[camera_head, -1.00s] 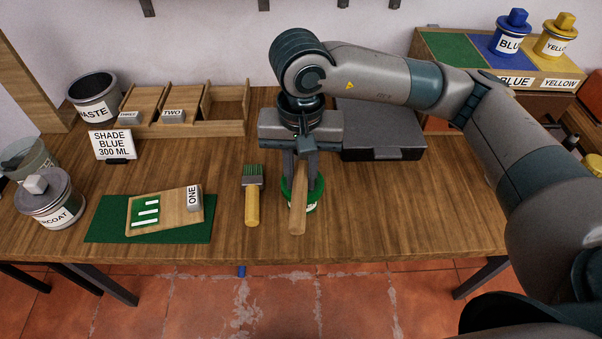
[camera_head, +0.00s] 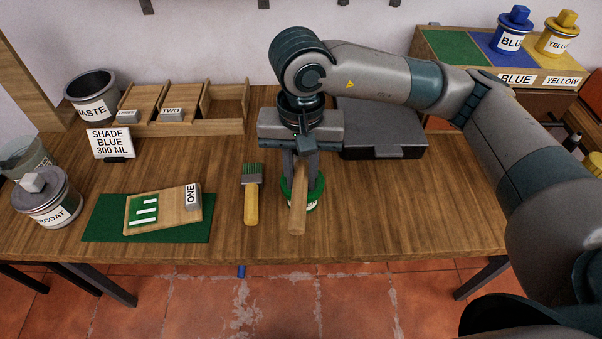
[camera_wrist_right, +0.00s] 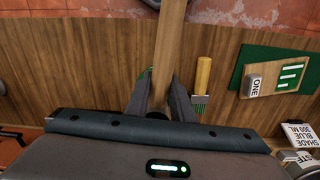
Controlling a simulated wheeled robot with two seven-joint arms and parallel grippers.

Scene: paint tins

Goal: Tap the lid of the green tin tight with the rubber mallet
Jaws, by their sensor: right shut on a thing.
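My right gripper (camera_head: 302,172) is shut on the wooden handle of the mallet (camera_head: 298,208), near the middle of the table. In the right wrist view the handle (camera_wrist_right: 170,45) runs from between the fingers (camera_wrist_right: 163,95) to the top edge. The mallet's head cannot be made out in either view. The green tin (camera_head: 313,190) stands on the table below and behind the handle, mostly hidden by the gripper and handle. Its green rim and part of a white label show. I cannot tell whether the mallet touches the lid. My left gripper is not in view.
A green-bristled brush (camera_head: 251,200) lies just left of the tin. A green mat (camera_head: 100,222) with a wooden board (camera_head: 170,212) lies further left, beside an undercoat tin (camera_head: 52,205). A dark case (camera_head: 380,135) stands behind right. The front right of the table is clear.

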